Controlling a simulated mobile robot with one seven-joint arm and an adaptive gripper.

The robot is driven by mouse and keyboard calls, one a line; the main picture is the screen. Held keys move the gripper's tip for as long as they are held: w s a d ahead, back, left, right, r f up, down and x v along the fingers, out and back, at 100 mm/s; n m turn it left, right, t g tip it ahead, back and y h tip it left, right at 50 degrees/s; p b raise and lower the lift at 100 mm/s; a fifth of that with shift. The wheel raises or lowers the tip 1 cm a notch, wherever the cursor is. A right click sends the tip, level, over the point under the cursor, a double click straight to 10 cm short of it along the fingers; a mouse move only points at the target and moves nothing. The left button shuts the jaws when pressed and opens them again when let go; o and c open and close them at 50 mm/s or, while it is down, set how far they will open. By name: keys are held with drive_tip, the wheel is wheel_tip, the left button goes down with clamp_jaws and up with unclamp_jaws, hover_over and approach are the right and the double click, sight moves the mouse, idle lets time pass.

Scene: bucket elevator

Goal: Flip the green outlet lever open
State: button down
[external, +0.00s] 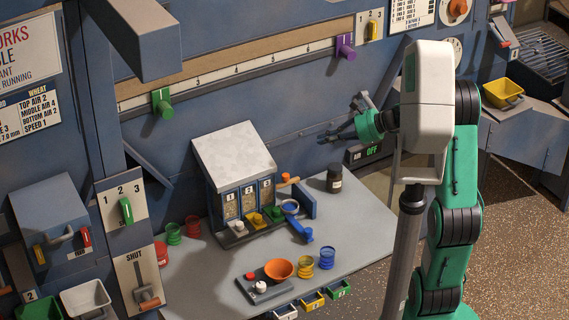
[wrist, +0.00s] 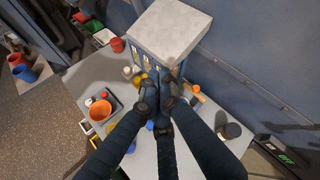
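A small white-topped bin unit (external: 233,157) stands on the grey table, with three front windows numbered 1, 2 and 3. At the foot of its front are a white, a yellow and a green outlet lever; the green one (external: 274,213) is under window 3. It is too small to tell its exact position, and my fingers hide that area in the wrist view. My gripper (external: 326,137) is in the air to the right of the unit, apart from it. In the wrist view its fingertips (wrist: 161,88) come together with nothing seen between them.
A dark jar (external: 334,179) stands right of the unit. A blue scoop (external: 303,231), an orange bowl (external: 279,269) and coloured cups are in front. Other green handles are on the wall slider (external: 162,104) and the left panel (external: 126,211).

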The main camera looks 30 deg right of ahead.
drive_tip(key=w+d+f+m+t+h, duration=0.2)
drive_tip(key=d+f+m, duration=0.4)
drive_tip(key=d, duration=0.6)
drive_tip(key=w+d+f+m+t+h+b, duration=0.1)
drive_tip(key=w+d+f+m+t+h, duration=0.2)
drive_tip(key=d+f, duration=0.5)
drive_tip(key=w+d+f+m+t+h+b, duration=0.1)
drive_tip(key=w+d+f+m+h, duration=0.3)
drive_tip(key=d, duration=1.4)
wheel_tip(320, 180, down, 4)
drive_tip(key=m+t, duration=0.1)
drive_tip(key=m, duration=0.3)
drive_tip(key=shift+m+t, duration=0.3)
drive_tip(key=shift+t, duration=0.1)
drive_tip(key=shift+w, duration=0.15)
drive_tip(key=w+f+b, duration=0.2)
drive_tip(key=w, duration=0.8)
drive_tip(key=shift+s+r, duration=0.2)
drive_tip(key=shift+r, duration=0.55)
drive_tip(key=shift+s+r, duration=0.15)
drive_tip(key=shift+r, duration=0.6)
drive_tip(key=shift+s+r, duration=0.2)
drive_tip(key=shift+r, duration=0.55)
